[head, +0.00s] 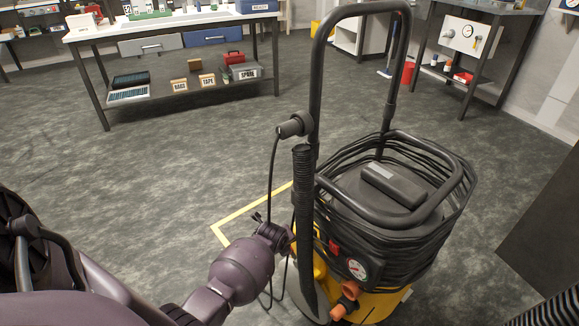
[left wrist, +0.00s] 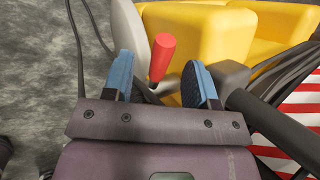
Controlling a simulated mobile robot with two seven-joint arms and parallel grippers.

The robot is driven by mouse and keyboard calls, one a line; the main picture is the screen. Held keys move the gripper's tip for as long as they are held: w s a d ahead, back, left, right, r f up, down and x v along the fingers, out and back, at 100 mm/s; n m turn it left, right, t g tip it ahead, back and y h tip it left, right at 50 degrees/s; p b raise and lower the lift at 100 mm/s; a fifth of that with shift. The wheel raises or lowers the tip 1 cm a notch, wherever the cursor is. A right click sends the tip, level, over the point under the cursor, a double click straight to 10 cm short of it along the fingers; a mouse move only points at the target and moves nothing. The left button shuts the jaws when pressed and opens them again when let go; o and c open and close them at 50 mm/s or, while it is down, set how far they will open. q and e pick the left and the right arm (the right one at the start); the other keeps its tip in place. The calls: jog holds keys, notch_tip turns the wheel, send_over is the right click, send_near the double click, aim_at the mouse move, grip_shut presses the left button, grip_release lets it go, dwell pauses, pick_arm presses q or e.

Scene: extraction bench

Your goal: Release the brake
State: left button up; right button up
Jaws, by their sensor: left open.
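The wheeled yellow-and-black machine (head: 385,300) stands on the floor, with black cable wound around its top and a tall black push handle. In the left wrist view, a red-gripped lever (left wrist: 162,57), which looks like the brake, stands up beside the yellow body (left wrist: 215,35). My left gripper (left wrist: 160,82) is open, and the red grip shows between its two blue-padded fingers, apart from both. I cannot tell how deep it sits between them. In the head view my left gripper (head: 287,238) is at the machine's left side, its fingertips and the lever hidden. My right gripper is out of view.
A black hose wand (head: 304,220) and a hanging cable (head: 270,180) are close to my left gripper. A gauge (head: 357,269) and orange fittings (head: 346,299) are on the machine's front. Yellow tape (head: 250,209) marks the floor. A workbench (head: 170,28) stands behind; the floor at left is clear.

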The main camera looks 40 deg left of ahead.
pick_arm(q)
jog(key=b+x, duration=0.1)
jog(key=x, duration=0.2)
jog(key=shift+s+f, duration=0.1)
jog(key=shift+f, duration=0.05)
jog(key=shift+w, duration=0.25)
grip_shut()
